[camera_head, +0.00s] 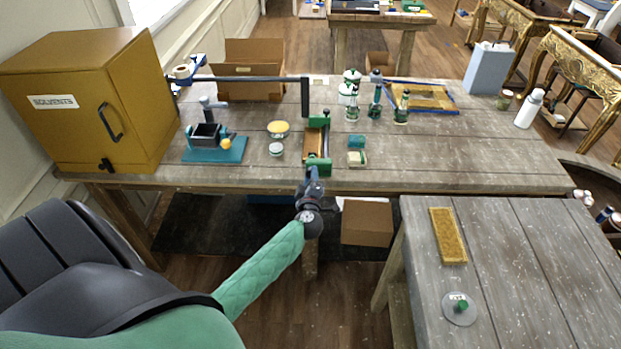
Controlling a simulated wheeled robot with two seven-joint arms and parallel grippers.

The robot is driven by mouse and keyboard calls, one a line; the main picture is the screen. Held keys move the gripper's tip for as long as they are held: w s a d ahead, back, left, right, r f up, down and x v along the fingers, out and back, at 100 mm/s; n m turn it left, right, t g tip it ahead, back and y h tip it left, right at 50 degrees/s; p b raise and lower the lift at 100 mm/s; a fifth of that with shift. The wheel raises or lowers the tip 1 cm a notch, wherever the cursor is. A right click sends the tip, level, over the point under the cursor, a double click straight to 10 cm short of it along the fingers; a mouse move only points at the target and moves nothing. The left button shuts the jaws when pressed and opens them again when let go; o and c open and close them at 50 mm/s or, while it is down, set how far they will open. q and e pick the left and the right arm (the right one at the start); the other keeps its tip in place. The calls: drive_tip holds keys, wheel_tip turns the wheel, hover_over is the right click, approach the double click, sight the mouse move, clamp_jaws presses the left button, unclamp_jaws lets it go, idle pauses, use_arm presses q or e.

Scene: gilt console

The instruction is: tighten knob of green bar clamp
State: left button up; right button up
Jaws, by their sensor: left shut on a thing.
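The green bar clamp (319,166) lies near the front edge of the long workbench, its bar running away from me. Its near and far green jaws stand at either end of a brown wooden piece (313,142). My left gripper (312,182) reaches up from below, over the bench's front edge, and is shut at the near end of the clamp, where the knob is. The fingers hide most of the knob. My right gripper is out of view.
A yellow solvents cabinet (85,95) stands at the left. A teal-based vise (215,149), tins and green bottles (401,107) stand around the clamp. A second table (520,260) at right holds a gold strip (447,236) and a round disc (459,309).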

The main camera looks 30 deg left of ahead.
use_arm(q)
drive_tip(key=shift+d+f+m, duration=0.1)
drive_tip(key=shift+f+m, duration=0.15)
drive_tip(key=shift+m, duration=0.85)
